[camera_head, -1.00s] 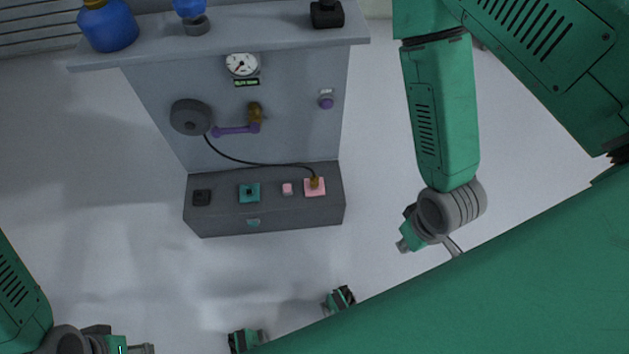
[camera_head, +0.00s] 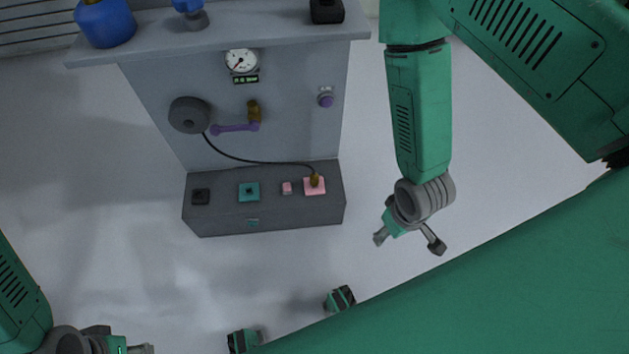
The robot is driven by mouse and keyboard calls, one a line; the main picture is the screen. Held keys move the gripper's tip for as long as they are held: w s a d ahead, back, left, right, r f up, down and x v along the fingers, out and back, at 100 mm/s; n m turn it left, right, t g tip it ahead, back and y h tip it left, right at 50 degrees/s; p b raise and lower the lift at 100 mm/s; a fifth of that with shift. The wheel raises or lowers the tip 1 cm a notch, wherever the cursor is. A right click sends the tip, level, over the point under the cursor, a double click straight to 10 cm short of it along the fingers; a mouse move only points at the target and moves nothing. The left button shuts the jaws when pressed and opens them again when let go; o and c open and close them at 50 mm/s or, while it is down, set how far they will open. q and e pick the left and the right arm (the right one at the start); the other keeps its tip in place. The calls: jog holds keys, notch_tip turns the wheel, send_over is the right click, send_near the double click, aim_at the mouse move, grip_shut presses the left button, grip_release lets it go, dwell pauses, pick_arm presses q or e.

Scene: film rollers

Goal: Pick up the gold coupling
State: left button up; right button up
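A small gold coupling (camera_head: 315,181) stands on the pink square of the dark grey ledge, at the end of a black hose. A second gold fitting (camera_head: 254,111) with a purple lever is on the upright panel. My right gripper (camera_head: 408,243) is to the right of the ledge, apart from both gold parts. Its two fingers are spread with nothing between them. My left gripper (camera_head: 140,348) is at the bottom left, partly cut off by the frame edge, and its finger state is unclear.
The ledge (camera_head: 220,222) also holds black, teal and small pink blocks. The floor between ledge and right gripper is clear.

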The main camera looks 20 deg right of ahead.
jog(key=w+f+b, duration=0.2)
jog(key=w+f, duration=0.6)
jog(key=w, duration=0.2)
jog(key=b, duration=0.6)
send_near(314, 174)
jog(key=shift+n+t, duration=0.3)
jog(key=f+b, duration=0.1)
jog(key=f, duration=0.1)
jog(key=f+b, duration=0.2)
jog(key=d+f+b, duration=0.1)
jog(key=f, duration=0.2)
jog(key=shift+w+f+b, duration=0.15)
jog(key=shift+w+b, duration=0.15)
jog(key=f+b, duration=0.2)
jog(key=f, duration=0.1)
jog(key=f+b, duration=0.1)
jog(key=f, duration=0.1)
jog(key=shift+w+a+f+b, duration=0.15)
jog(key=shift+a+b, duration=0.15)
jog(key=shift+a, duration=0.05)
jog(key=shift+c, duration=0.3)
grip_shut()
